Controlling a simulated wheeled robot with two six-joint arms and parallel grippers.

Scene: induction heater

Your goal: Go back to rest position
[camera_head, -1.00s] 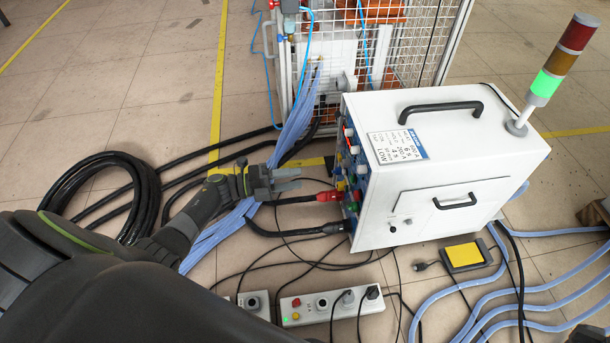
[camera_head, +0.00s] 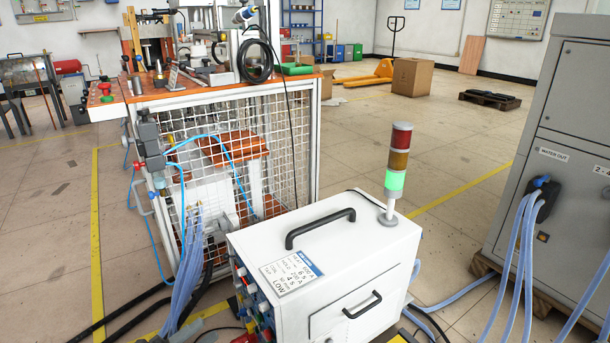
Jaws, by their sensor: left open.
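My left gripper (camera_head: 190,331) shows only in part at the bottom edge of the head view. It is just left of the white heater box and apart from it. Its jaws are open, and nothing is seen between them. Most of the left arm is below the picture. My right gripper is not in view. The white induction heater box (camera_head: 345,240) stands in the lower middle, with a black top handle, a label and a front handle. Its signal tower (camera_head: 397,160) shows green at the bottom.
A caged workbench (camera_head: 215,90) stands behind the heater. Blue hoses (camera_head: 185,280) and black cables run along the floor at the left. A grey cabinet (camera_head: 560,130) with hoses is at the right. A cardboard box (camera_head: 411,77) and a pallet (camera_head: 490,99) lie far back. Open floor lies between.

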